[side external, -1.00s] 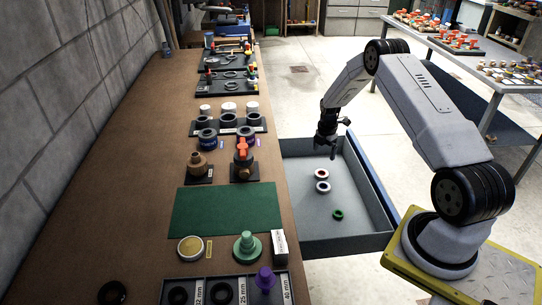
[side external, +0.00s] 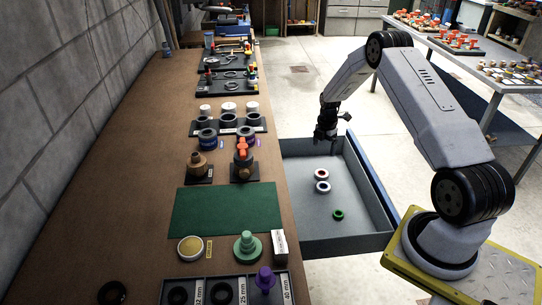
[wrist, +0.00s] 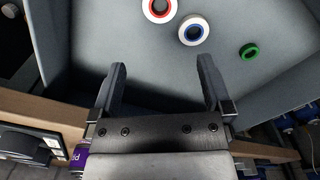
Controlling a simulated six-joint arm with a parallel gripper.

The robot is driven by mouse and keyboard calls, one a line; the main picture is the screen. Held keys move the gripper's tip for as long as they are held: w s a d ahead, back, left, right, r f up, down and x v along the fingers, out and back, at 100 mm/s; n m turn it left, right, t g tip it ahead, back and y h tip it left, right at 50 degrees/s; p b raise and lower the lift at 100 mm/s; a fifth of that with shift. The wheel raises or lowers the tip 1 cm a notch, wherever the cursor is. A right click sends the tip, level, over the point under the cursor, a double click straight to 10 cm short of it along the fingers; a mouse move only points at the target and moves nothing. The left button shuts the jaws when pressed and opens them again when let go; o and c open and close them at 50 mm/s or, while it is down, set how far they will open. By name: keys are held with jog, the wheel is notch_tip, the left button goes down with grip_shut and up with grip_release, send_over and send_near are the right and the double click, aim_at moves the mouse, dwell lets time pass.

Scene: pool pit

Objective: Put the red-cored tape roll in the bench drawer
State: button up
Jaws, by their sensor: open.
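The red-cored tape roll (side external: 321,174) is white with a red inner ring. It lies on the floor of the open bench drawer (side external: 345,237), and it also shows at the top of the wrist view (wrist: 159,8). My gripper (side external: 327,138) is above the far part of the drawer, apart from the roll. In the wrist view my gripper (wrist: 162,85) has its two fingers spread, with only bare drawer floor between them. The roll sits beyond the fingertips there.
A blue-cored white roll (side external: 322,187) and a green ring (side external: 338,215) also lie in the drawer. The drawer walls stand around them. The brown bench (side external: 150,150) with fittings, a green mat (side external: 228,209) and trays is at the left. Free drawer floor surrounds the rolls.

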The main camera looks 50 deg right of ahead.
jog(key=a+r+m+t, duration=0.1)
jog(key=a+r+m, duration=0.4)
jog(key=a, duration=0.4)
jog(key=a+r+m, duration=0.2)
jog(key=a+r, duration=0.5)
jog(key=a, duration=0.3)
jog(key=s+a+r+m, duration=0.2)
jog(key=s+a+m, duration=0.2)
jog(key=s+a, duration=0.3)
jog(key=s+a+r+m+t, duration=0.1)
jog(key=s+a+r+m, duration=0.2)
jog(key=s+a+m, duration=0.2)
jog(key=s+a, duration=0.2)
jog(key=shift+s+a+r+t, duration=0.25)
jog(key=shift+s+t, duration=0.05)
